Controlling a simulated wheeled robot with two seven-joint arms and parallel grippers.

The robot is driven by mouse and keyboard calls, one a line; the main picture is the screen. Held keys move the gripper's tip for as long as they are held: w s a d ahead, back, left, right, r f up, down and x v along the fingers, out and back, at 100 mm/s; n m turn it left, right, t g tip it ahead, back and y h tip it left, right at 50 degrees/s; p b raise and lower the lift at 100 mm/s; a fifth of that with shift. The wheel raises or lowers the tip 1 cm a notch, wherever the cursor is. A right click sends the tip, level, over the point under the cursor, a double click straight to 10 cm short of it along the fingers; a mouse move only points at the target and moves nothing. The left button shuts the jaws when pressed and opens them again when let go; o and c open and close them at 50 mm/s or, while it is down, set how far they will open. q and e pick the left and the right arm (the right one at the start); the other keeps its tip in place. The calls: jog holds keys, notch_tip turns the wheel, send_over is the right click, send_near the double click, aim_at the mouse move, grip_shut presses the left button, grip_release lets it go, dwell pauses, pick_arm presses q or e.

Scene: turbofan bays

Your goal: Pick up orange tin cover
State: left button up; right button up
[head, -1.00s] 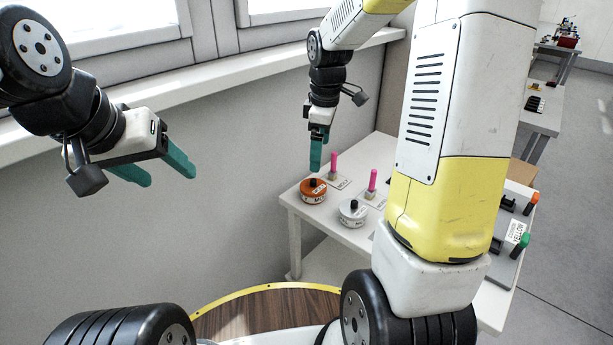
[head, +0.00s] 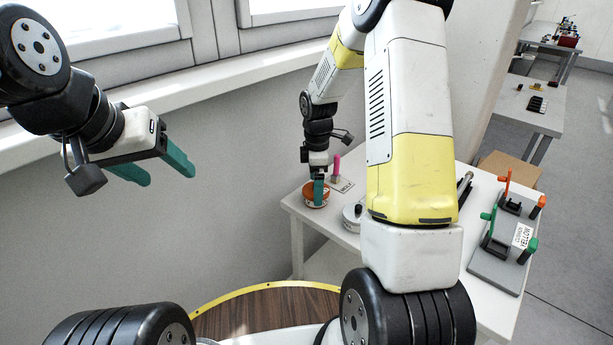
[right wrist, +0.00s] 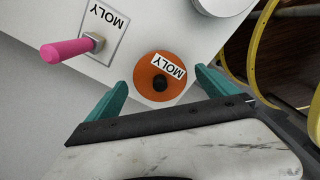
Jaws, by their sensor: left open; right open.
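The orange tin cover (right wrist: 150,68) has a black knob and a MOLY label, and lies between the tips of my open right gripper (right wrist: 160,88) in the right wrist view. In the head view the orange tin (head: 314,200) stands at the left end of the white table, its top partly hidden by my right gripper (head: 319,190), whose fingers point down over it. Whether the fingers touch the cover I cannot tell. My left gripper (head: 164,176) is open and empty in the air at the left, away from the table.
A white tin (head: 352,214) stands right of the orange one, partly behind my right arm. A pink-handled tool (head: 337,166) stands at a MOLY card (right wrist: 103,32) close by. A grey fixture (head: 495,262) with green and orange posts is at the table's right. The window wall is behind.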

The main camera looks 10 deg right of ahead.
jog(key=c, duration=1.3)
